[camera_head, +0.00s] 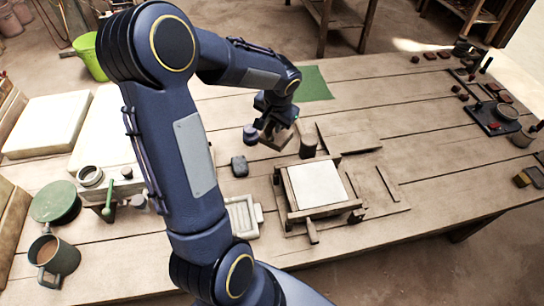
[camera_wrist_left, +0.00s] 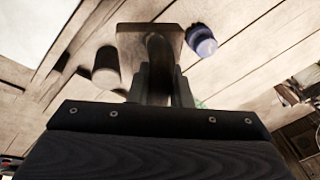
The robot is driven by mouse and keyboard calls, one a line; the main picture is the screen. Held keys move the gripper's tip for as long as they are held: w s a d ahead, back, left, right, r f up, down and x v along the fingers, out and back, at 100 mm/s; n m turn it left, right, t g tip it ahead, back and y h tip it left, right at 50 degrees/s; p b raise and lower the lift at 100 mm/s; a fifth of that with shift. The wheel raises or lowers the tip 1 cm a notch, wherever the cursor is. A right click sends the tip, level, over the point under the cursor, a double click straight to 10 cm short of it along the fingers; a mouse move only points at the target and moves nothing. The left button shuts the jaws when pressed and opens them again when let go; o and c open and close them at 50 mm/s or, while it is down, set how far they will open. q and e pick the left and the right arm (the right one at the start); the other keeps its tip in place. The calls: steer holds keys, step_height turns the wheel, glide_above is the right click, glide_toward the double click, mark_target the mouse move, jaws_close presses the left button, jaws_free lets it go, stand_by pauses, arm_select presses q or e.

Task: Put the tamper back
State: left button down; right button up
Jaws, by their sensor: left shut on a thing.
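My left gripper (camera_head: 273,121) is shut on the tamper (camera_head: 277,140), a block with a brownish wooden base. In the left wrist view the tamper (camera_wrist_left: 133,36) has its handle between the two fingers (camera_wrist_left: 161,85) and its flat base pointing away from me. It is held just behind the tile press (camera_head: 318,186), a wooden frame with a white slab in it. I cannot tell whether the base touches the table. A dark cylinder (camera_head: 308,147) stands to its right and a small blue-purple round piece (camera_head: 250,134) to its left. My right gripper is not in view.
A dark small block (camera_head: 239,166) and a pale tray (camera_head: 242,216) lie left of the press. A green mat (camera_head: 314,83) lies at the back. A mug (camera_head: 53,260) and a green lidded pot (camera_head: 56,203) stand at the left. The table right of the press is mostly clear.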

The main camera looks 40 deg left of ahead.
mark_target(274, 147)
arm_select(q)
step_height(274, 147, down, 10)
steer(key=shift+a+r, duration=0.1)
steer(key=shift+r, duration=0.1)
stand_by(0.3)
steer(key=shift+f+b, duration=0.55)
steer(key=shift+b, duration=0.3)
steer(key=c, duration=1.3)
jaws_free()
